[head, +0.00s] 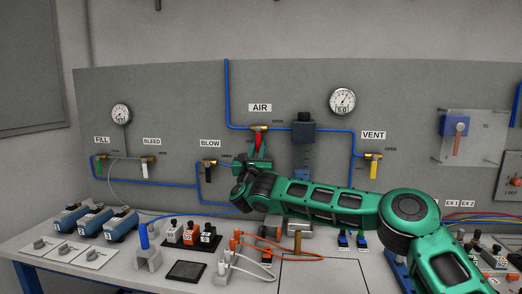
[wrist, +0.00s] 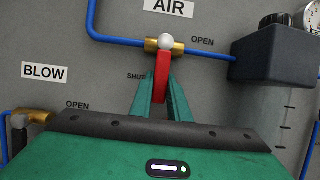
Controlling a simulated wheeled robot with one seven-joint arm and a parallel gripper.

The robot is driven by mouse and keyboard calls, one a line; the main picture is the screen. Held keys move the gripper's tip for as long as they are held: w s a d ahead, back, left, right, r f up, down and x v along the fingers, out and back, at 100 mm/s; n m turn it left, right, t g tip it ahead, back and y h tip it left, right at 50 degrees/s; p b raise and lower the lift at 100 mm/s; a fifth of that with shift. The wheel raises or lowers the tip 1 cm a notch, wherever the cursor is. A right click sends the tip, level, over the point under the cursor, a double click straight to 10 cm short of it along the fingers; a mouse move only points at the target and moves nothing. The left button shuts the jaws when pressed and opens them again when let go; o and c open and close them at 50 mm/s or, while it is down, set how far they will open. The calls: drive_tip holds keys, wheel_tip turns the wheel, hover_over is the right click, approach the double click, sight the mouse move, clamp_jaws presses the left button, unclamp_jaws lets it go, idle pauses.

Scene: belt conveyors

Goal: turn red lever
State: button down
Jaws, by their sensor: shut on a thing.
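The red lever (wrist: 162,72) hangs down from a brass valve (wrist: 180,44) under the AIR label in the wrist view. It points almost straight down, toward the SHUT mark rather than the OPEN mark at the right. In the head view the red lever (head: 257,138) shows just above my gripper. My gripper (wrist: 160,98) has its two green fingers on either side of the lever's lower part and is shut on it. The lever's lower end is partly hidden between the fingers.
Blue pipe (head: 228,95) runs into the valve, and a dark box unit (head: 303,131) sits to its right. The BLOW valve (head: 208,163) with a black lever is at the left, the VENT valve (head: 374,156) with a yellow lever at the right.

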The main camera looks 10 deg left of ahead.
drive_tip(key=shift+s+a+f, duration=0.1)
drive_tip(key=shift+a+f, duration=0.05)
drive_tip(key=shift+f, duration=0.15)
drive_tip(key=c, duration=1.7)
unclamp_jaws()
drive_tip(key=shift+r, duration=0.15)
drive_tip(key=v, duration=1)
drive_tip(key=shift+s, duration=0.3)
